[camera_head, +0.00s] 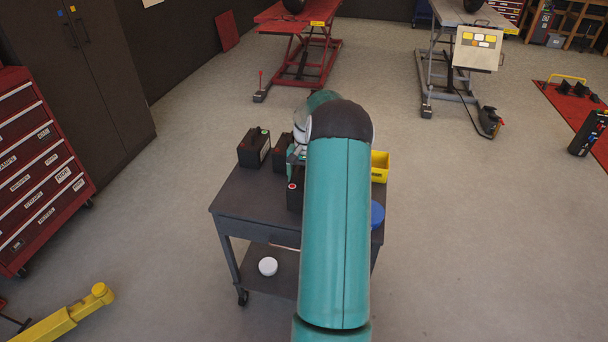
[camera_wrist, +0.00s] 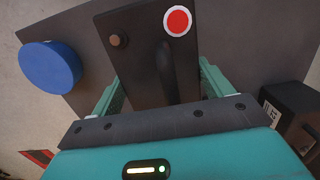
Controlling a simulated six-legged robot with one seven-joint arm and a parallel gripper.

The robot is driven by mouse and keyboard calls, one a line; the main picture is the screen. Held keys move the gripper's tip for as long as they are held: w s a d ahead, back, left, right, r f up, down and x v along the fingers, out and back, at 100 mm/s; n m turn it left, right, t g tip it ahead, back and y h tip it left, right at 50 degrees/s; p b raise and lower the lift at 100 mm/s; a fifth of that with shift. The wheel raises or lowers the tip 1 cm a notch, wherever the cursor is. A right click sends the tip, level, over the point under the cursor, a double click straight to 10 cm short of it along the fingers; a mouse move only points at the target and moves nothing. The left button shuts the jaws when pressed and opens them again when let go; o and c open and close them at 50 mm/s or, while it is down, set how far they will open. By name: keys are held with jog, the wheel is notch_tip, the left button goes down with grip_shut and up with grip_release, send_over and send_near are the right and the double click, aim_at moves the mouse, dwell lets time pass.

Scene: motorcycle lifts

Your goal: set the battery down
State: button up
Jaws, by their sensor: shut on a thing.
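My gripper (camera_wrist: 161,88) is shut on a black battery (camera_wrist: 140,60), with one teal finger on each side of it. The battery's top shows a red terminal with a white ring, a brown terminal and a dark handle. In the head view my arm covers most of the gripper, and only a strip of the held battery (camera_head: 295,192) shows at the arm's left, over the dark cart (camera_head: 247,203). Whether its underside touches the cart top is hidden.
Two other dark batteries, one at the left (camera_head: 254,148) and one closer to my arm (camera_head: 282,152), stand at the cart's back. A yellow bin (camera_head: 380,167) and a blue round thing (camera_head: 377,214) are at its right. The cart's front left top is clear.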

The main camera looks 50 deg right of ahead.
jog(key=shift+a+f, duration=0.1)
jog(key=shift+f, duration=0.95)
jog(key=shift+f, duration=0.1)
jog(key=o, duration=2)
jog(key=shift+f, duration=0.15)
jog(key=r, duration=0.8)
jog(key=d+r, duration=0.1)
jog(key=r, duration=0.3)
jog(key=shift+w+r, duration=0.2)
jog(key=shift+w, duration=0.05)
